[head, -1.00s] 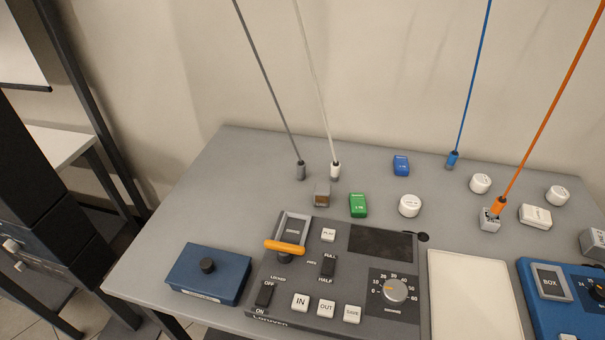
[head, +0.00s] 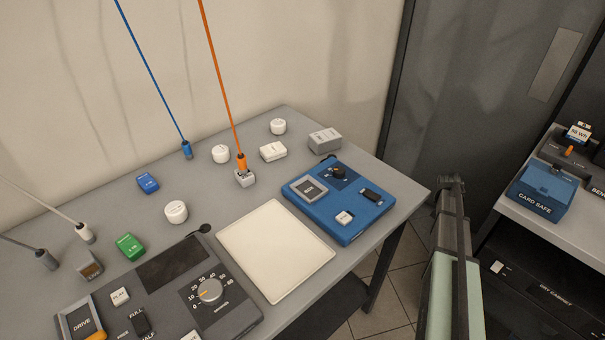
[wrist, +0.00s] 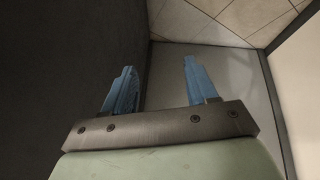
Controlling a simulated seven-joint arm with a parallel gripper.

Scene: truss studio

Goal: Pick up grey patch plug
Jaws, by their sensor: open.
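The grey patch plug (head: 46,260) hangs from a grey cable at the left edge of the head view, at the table's surface. A white plug (head: 86,234) on a white cable is to its right. In the wrist view my gripper (wrist: 160,82) shows two blue fingers spread apart with nothing between them. It faces floor tiles and dark and pale surfaces; no plug shows there. Part of my arm shows at the right of the head view, beyond the table's right edge and far from the grey plug.
A brown-fronted block (head: 90,266) and a green block (head: 130,246) lie near the plugs. A blue plug (head: 187,150) and an orange plug (head: 241,163) stand farther right. A dark control console (head: 240,318), pale pad (head: 275,250) and blue box (head: 340,230) fill the front.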

